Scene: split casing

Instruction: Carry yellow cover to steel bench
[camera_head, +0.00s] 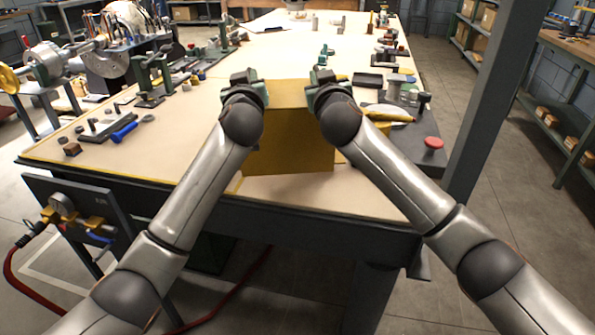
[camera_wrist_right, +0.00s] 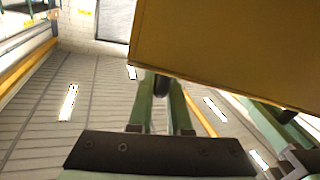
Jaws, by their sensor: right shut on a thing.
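The yellow cover (camera_head: 292,142) is a box-like piece with a flat top and a flat front face, in the middle of the head view at the near edge of the large bench (camera_head: 195,150). I cannot tell whether it touches the bench top. My right gripper (camera_head: 324,84) is shut on the cover at its right side. My left gripper (camera_head: 252,88) is at the cover's left side, its fingertips hidden by the wrist. In the right wrist view the cover (camera_wrist_right: 235,45) fills the upper right, close to the green fingers of the right gripper (camera_wrist_right: 160,88).
A vise (camera_head: 152,80) and small tools stand on the bench's left side. A red button (camera_head: 433,143) and several parts lie along its right side. A dark post (camera_head: 495,100) rises on the right. Shelving (camera_head: 560,130) stands beyond it, with open floor between.

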